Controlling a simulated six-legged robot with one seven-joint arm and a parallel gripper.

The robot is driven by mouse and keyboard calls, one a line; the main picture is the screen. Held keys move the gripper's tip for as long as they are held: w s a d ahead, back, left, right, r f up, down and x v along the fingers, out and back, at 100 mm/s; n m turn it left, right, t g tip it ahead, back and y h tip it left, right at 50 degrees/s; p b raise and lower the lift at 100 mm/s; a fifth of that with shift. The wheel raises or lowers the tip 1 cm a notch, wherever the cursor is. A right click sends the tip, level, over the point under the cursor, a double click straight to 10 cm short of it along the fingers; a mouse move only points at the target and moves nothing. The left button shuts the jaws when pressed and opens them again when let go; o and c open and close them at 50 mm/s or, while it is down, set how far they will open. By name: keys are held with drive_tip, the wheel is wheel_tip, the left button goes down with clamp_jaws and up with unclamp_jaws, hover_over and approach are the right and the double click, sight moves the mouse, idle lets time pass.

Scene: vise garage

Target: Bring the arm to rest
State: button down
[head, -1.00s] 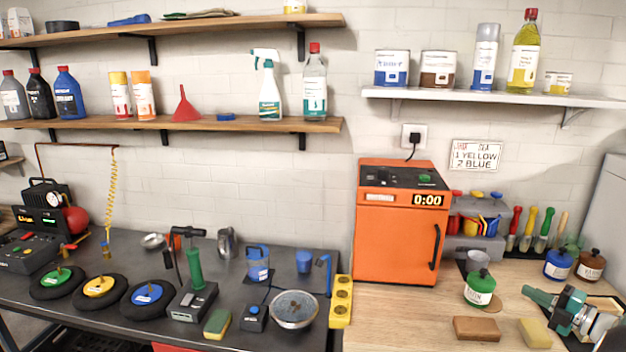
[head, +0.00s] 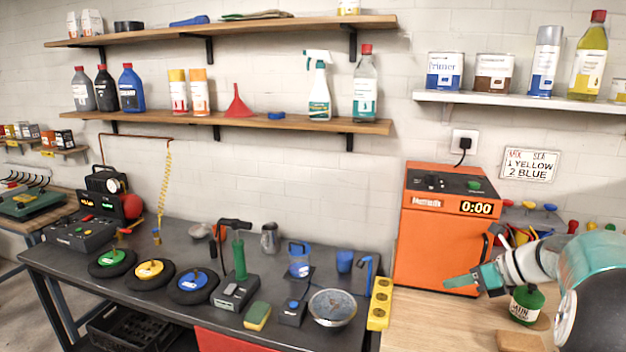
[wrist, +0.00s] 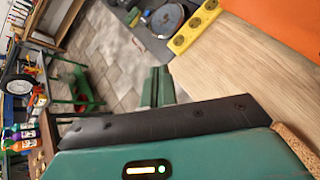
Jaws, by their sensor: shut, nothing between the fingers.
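My gripper (head: 472,281) shows at the right of the head view, in front of the orange oven (head: 440,243) and above the wooden bench top (head: 440,315). Its teal fingers are together with nothing between them. In the wrist view the closed fingers (wrist: 157,88) point out past the edge of the wooden top, with the tiled floor beyond.
The dark bench (head: 140,225) holds wheels, a pump, a sponge (head: 257,316) and a metal bowl (head: 333,308). A yellow socket strip (head: 380,305) lies by the oven. A brown block (head: 519,341) sits on the wooden top. Shelves line the wall above.

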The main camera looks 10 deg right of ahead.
drive_tip(key=s+a+r+n+g+h, duration=0.15)
drive_tip(key=s+a+n, duration=0.25)
drive_tip(key=a+n, duration=0.4)
drive_tip(key=s+a+r+n+g+h, duration=0.15)
drive_tip(key=s+a+n, duration=0.35)
drive_tip(key=a, duration=0.5)
drive_tip(key=s+a+f+n+h, duration=0.1)
drive_tip(key=s+a+n, duration=0.3)
drive_tip(key=n, duration=0.5)
drive_tip(key=s+a+f+n+t+h, duration=0.1)
drive_tip(key=s+a+n+h, duration=0.2)
drive_tip(key=s+n, duration=0.5)
drive_tip(key=shift+a+f+n+h, duration=0.3)
drive_tip(key=shift+a+n, duration=0.1)
drive_tip(key=shift+n, duration=0.3)
